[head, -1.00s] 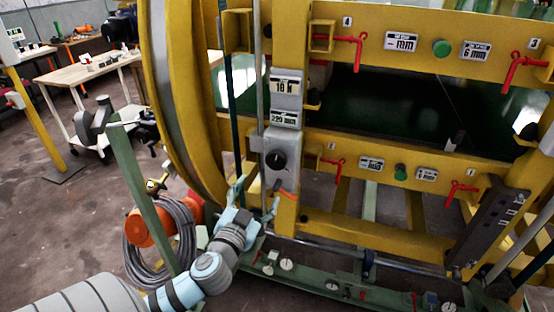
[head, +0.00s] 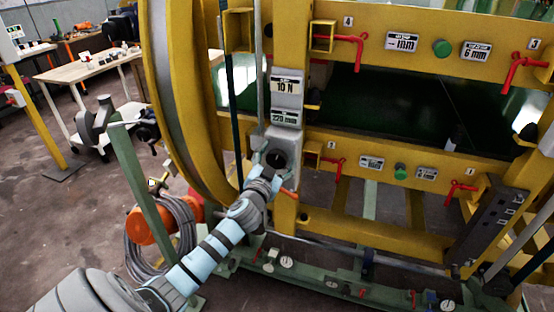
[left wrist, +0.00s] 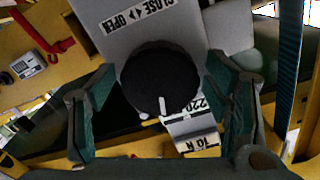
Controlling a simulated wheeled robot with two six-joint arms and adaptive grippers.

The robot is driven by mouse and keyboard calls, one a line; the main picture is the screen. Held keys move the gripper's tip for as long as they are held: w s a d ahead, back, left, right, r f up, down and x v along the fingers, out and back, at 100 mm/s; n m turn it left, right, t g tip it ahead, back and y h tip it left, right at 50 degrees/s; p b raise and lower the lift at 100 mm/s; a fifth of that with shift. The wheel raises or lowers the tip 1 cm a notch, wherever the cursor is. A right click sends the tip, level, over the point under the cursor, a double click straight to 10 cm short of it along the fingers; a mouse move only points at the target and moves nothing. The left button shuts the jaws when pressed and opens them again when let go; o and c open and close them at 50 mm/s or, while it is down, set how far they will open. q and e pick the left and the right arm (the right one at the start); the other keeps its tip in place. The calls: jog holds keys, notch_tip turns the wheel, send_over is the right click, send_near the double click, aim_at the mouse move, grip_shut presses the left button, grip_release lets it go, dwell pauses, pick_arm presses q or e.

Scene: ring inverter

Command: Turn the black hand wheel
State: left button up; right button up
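The black hand wheel (head: 277,158) is a round dark knob on the front of a grey box on the yellow post. My left gripper (head: 268,164) is right in front of it and partly covers the box. In the left wrist view the wheel (left wrist: 158,78) lies between the two spread fingers of my left gripper (left wrist: 160,66), with a gap on each side. A white pointer shows at its lower edge. The fingers are open and hold nothing. A "CLOSE / OPEN" label (left wrist: 140,15) is beside the wheel. My right gripper is out of view.
Readout plates (head: 285,86) sit above the wheel. A red lever (head: 333,163) is to its right on the yellow beam. A dark vertical rod (head: 232,100) stands left of the box. A green post (head: 145,195) and coiled cable (head: 160,240) are lower left.

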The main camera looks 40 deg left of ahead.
pick_arm(q)
jog(key=c, duration=1)
jog(key=shift+m, duration=0.3)
jog(key=m+p, duration=0.1)
jog(key=m, duration=0.4)
jog(key=shift+p, duration=0.3)
jog(key=m+p, duration=0.1)
jog(key=m, duration=0.4)
jog(key=shift+d+f, duration=0.1)
jog(key=shift+f, duration=0.05)
jog(key=shift+m, duration=0.4)
jog(key=o, duration=1.1)
